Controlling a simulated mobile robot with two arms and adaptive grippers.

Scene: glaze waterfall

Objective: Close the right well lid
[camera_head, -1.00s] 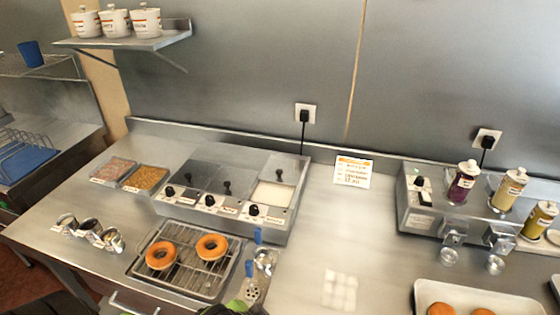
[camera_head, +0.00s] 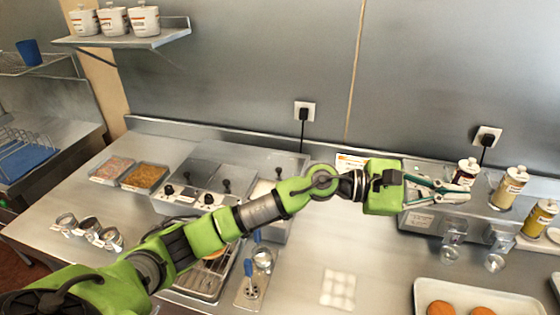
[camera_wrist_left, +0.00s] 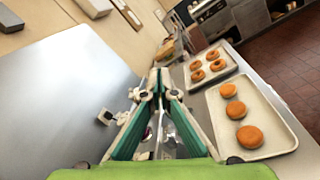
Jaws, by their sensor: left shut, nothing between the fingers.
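The steel well unit (camera_head: 203,212) stands on the counter against the back wall. Its right well (camera_head: 262,188) is uncovered and pale glaze shows in it, partly behind my left arm. The right well lid (camera_head: 287,162) stands raised at the back of that well, with its dark knob toward me. The other two wells look covered. My left gripper (camera_head: 464,192) reaches across to the right, well away from the lid, in front of the bottles. Its fingers are shut and empty; the tips meet in the left wrist view (camera_wrist_left: 158,74). My right gripper is not in view.
A dark-capped jar (camera_head: 466,170) and a tan bottle (camera_head: 508,187) stand close by my left gripper on a steel unit. A donut tray (camera_head: 480,288) lies at front right. A wire rack (camera_head: 205,285) and a blue-handled tool (camera_head: 249,268) lie below my arm.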

